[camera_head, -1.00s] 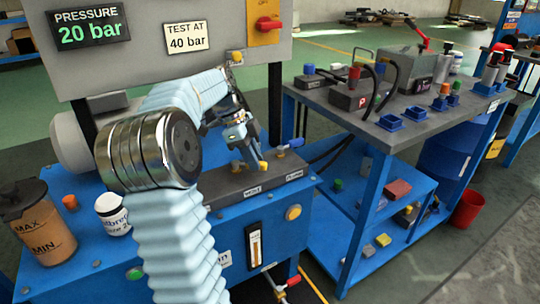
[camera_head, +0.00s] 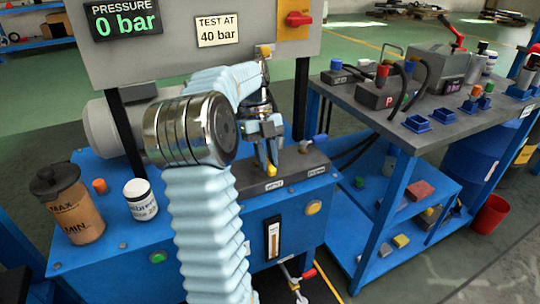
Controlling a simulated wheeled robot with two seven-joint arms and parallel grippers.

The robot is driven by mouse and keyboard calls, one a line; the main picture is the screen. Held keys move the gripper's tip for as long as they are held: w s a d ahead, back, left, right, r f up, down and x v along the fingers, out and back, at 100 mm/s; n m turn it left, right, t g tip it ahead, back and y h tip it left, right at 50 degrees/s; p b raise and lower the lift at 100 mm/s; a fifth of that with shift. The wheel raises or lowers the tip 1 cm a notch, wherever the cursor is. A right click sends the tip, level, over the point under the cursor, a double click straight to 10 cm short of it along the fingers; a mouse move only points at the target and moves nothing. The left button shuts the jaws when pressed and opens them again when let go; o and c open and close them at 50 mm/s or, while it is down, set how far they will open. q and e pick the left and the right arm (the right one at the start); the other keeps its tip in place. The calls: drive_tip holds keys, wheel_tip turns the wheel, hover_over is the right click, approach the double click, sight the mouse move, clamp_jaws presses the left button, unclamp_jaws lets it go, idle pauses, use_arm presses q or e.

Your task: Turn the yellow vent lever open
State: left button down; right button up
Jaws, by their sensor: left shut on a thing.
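The yellow vent lever (camera_head: 271,170) is a small yellow piece on top of the dark block on the blue test bench, above a small white label. My left gripper (camera_head: 272,161) points down at it. Its fingers are shut on the lever and hide part of it. The pressure display (camera_head: 127,20) reads 0 bar. My right gripper is not in view.
A small blue-handled fitting (camera_head: 320,139) stands just right of the gripper on the block. A brown-filled jug (camera_head: 72,208) and a white jar (camera_head: 140,200) stand on the bench at left. A grey-topped trolley (camera_head: 370,118) stands at right.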

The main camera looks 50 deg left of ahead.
use_arm(q)
drive_tip(key=shift+s+m, duration=0.15)
drive_tip(key=shift+m, duration=0.25)
drive_tip(key=c, duration=1)
unclamp_jaws()
